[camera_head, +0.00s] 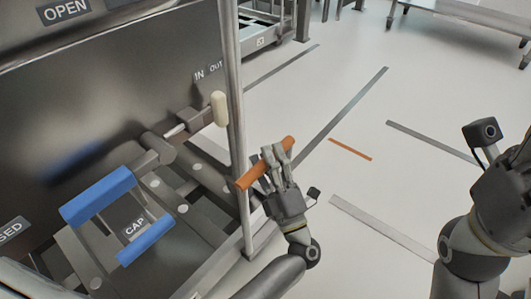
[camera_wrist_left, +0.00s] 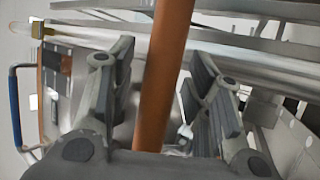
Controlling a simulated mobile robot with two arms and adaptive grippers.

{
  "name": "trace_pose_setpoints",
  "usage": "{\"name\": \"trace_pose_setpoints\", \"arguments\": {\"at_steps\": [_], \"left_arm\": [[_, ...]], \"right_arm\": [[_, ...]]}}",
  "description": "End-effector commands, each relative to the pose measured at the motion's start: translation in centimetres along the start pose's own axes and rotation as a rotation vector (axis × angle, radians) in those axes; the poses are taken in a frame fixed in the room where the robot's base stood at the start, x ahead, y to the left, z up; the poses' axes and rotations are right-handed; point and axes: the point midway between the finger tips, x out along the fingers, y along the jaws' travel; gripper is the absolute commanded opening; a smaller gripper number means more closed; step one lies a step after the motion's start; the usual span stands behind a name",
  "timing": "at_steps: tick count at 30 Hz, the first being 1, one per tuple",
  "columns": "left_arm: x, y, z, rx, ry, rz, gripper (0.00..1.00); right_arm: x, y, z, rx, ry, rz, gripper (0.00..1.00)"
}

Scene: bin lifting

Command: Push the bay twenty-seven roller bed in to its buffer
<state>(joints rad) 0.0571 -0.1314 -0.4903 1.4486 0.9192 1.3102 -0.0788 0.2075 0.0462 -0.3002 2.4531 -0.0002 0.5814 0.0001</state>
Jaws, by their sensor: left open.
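An orange bar handle (camera_head: 250,177) slants upward to the right beside a grey upright post, at the front of the machine. My left gripper (camera_head: 273,158) is at this handle with its fingers apart. In the left wrist view the orange bar (camera_wrist_left: 163,75) runs between the two open fingers (camera_wrist_left: 160,100). I cannot tell whether either finger touches it. The grey bed frame (camera_head: 205,195) with pale round spots lies low behind the post, partly hidden by levers. An "IN / OUT" label (camera_head: 208,72) is on the dark panel above. My right arm is at the right edge; its fingers are out of frame.
A grey post (camera_head: 232,110) stands close left of my left gripper. Blue handles (camera_head: 97,197) and a cream-knobbed lever (camera_head: 219,108) stick out from the panel. The pale floor (camera_head: 430,80) to the right is open, with grey strips and an orange floor mark (camera_head: 350,149).

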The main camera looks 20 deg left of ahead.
Motion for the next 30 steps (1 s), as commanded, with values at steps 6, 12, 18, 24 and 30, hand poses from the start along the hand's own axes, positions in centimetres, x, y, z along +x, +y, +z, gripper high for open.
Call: {"name": "trace_pose_setpoints", "arguments": {"at_steps": [6, 12, 18, 24, 30], "left_arm": [[0.0, 0.0, 0.0, 0.0, 0.0, 0.0, 0.37], [0.0, 0.0, 0.0, 0.0, 0.0, 0.0, 0.11], [0.0, 0.0, 0.0, 0.0, 0.0, 0.0, 0.0], [0.2, -0.2, -0.1, 0.001, 0.001, 0.0, 0.0], [2.0, -1.3, -0.9, 0.003, 0.005, -0.001, 0.0]], "right_arm": [[0.0, 0.0, 0.0, 0.0, 0.0, 0.0, 0.46], [0.0, 0.0, 0.0, 0.0, -0.001, 0.0, 0.46], [0.0, 0.0, 0.0, 0.0, -0.001, 0.0, 0.46], [0.0, 0.0, 0.0, 0.0, -0.001, 0.0, 0.46], [0.4, 0.1, 0.0, 0.001, 0.002, 0.001, 0.46]]}}
